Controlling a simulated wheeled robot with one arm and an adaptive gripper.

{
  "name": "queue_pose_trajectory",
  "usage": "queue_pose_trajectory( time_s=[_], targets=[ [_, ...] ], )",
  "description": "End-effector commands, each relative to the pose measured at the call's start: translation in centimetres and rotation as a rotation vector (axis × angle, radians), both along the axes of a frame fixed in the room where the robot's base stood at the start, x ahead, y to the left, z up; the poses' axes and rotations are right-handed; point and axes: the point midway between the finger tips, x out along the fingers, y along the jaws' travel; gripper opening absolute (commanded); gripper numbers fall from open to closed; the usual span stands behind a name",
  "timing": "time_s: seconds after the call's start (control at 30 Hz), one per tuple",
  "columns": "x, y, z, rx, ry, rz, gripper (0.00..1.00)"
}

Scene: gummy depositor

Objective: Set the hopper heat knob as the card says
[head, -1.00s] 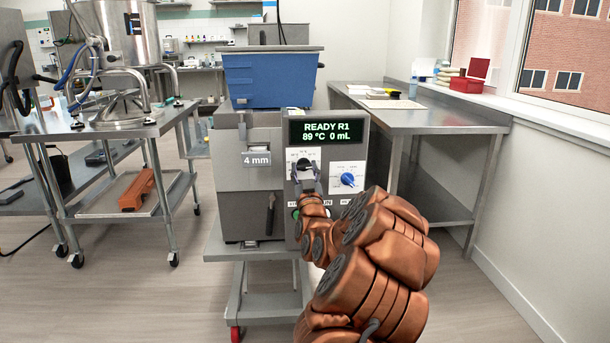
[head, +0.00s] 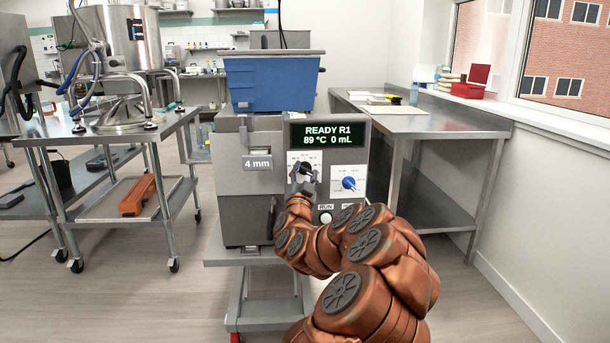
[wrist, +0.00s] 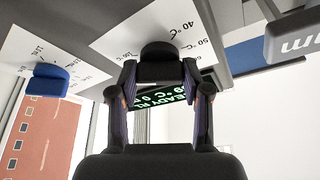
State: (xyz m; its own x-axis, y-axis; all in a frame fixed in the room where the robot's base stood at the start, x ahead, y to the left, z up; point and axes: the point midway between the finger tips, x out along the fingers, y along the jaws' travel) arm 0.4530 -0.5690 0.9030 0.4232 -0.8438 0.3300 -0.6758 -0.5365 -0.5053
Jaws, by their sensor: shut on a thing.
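The black knob (head: 305,168) is on a white dial plate on the front of the grey depositor (head: 245,150). In the wrist view the knob (wrist: 160,52) sits on a scale with marks such as 40 °C and 50 °C. My gripper (head: 301,180) is at this knob, its fingers on both sides; in the wrist view the gripper (wrist: 160,72) is shut on it. The knob's pointer is hidden. A blue knob (head: 349,183) on its own dial is to the right. The display (head: 329,134) reads READY R1, 89 °C, 0 mL. I cannot make out a readable card.
A blue hopper (head: 270,82) tops the depositor. A white button (head: 325,217) by the RUN label is below the knobs, near my arm. A steel table (head: 430,122) is at right, a steel cart (head: 120,133) at left. Some floor between is clear.

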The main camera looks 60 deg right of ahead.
Motion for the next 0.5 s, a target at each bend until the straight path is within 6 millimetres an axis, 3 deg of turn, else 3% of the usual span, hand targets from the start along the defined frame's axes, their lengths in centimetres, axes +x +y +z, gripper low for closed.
queue_pose_trajectory(
  time_s=[0.43,0.47,0.5],
  targets=[
    [-0.05,-0.05,0.0,0.007,-0.009,-0.001,0.13],
    [-0.05,-0.05,0.0,0.007,-0.009,-0.001,0.5],
    [-0.05,-0.05,0.0,0.006,-0.008,-0.002,0.54]
  ],
)
